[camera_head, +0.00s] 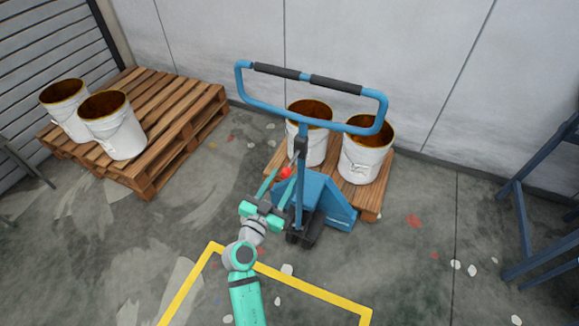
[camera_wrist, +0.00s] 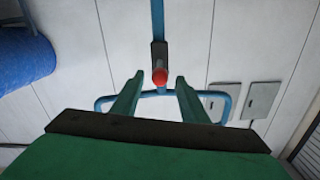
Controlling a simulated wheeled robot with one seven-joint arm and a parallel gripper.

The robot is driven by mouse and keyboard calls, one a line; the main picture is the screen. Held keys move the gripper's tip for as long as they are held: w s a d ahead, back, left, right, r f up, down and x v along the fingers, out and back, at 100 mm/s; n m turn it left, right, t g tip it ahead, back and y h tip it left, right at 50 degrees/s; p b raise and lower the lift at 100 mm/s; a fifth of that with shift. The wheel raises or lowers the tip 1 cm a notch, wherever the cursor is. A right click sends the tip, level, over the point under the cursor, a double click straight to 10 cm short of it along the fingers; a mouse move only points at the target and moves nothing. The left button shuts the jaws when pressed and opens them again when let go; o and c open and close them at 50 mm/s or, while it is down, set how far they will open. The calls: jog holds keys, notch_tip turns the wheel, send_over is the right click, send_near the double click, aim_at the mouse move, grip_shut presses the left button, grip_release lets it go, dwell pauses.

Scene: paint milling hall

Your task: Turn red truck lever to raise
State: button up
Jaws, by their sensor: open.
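A blue pallet truck (camera_head: 318,194) stands with its tall loop handle (camera_head: 260,107) upright. A red lever knob (camera_head: 286,172) sits on the left of the handle post, below a dark block (camera_head: 300,146). In the wrist view the red knob (camera_wrist: 160,77) shows just beyond and between my fingertips, with the dark block (camera_wrist: 158,54) behind it. My gripper (camera_head: 278,180) is open, with one finger on each side of the knob's line; it also shows in the wrist view (camera_wrist: 157,84). I cannot tell whether a finger touches the knob.
Two white buckets stand on a wooden pallet (camera_head: 371,203) behind the truck. Another pallet (camera_head: 190,109) with two buckets (camera_head: 112,125) is at the left. A blue frame (camera_head: 527,215) stands at the right. Yellow floor lines (camera_head: 310,287) mark the front; the floor there is clear.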

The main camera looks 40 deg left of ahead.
aim_at(287, 172)
jog(key=x, duration=0.6)
jog(key=shift+w, duration=0.35)
jog(key=shift+c, duration=0.6)
grip_shut()
